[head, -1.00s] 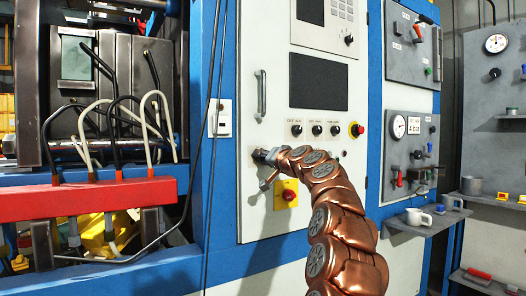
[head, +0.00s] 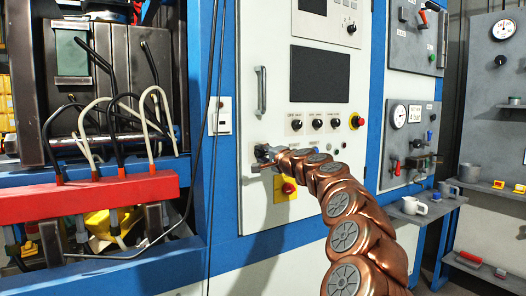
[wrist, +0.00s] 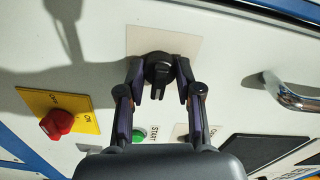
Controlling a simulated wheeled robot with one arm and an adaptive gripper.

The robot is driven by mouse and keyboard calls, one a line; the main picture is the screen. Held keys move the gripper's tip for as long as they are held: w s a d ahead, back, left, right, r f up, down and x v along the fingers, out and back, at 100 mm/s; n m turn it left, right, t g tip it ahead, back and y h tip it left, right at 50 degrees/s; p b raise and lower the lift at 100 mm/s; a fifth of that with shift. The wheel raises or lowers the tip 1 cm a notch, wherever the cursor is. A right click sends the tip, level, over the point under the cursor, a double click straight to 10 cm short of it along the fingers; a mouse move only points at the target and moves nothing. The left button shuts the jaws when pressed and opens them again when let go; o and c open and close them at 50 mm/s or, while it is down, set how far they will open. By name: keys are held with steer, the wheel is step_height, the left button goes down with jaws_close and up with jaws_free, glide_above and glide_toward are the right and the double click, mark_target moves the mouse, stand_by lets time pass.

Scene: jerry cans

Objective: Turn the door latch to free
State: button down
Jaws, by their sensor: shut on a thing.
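The door latch (wrist: 158,70) is a dark knob on a pale square plate (wrist: 186,40) on the white cabinet door. In the wrist view the two fingers of my gripper (wrist: 160,80) stand on either side of the knob and are shut on it. The ridge of the knob points down between the fingers in that view. In the head view my gripper (head: 264,157) is at the door's left side, below the long handle, and it hides the latch there.
A red switch (wrist: 57,123) on a yellow plate and a green button (wrist: 139,136) are close to the gripper. A metal door handle (head: 261,91) stands out above it. Black cables (head: 214,120) hang left of the door. A shelf with a mug (head: 413,206) is at right.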

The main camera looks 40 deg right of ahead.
stand_by(0.4)
steer(key=c, duration=0.8)
jaws_free()
steer(key=shift+o, duration=0.2)
steer(key=shift+s, duration=0.1)
steer(key=s, duration=1.2)
steer(key=shift+a, duration=0.3)
steer(key=shift+w+a, duration=0.1)
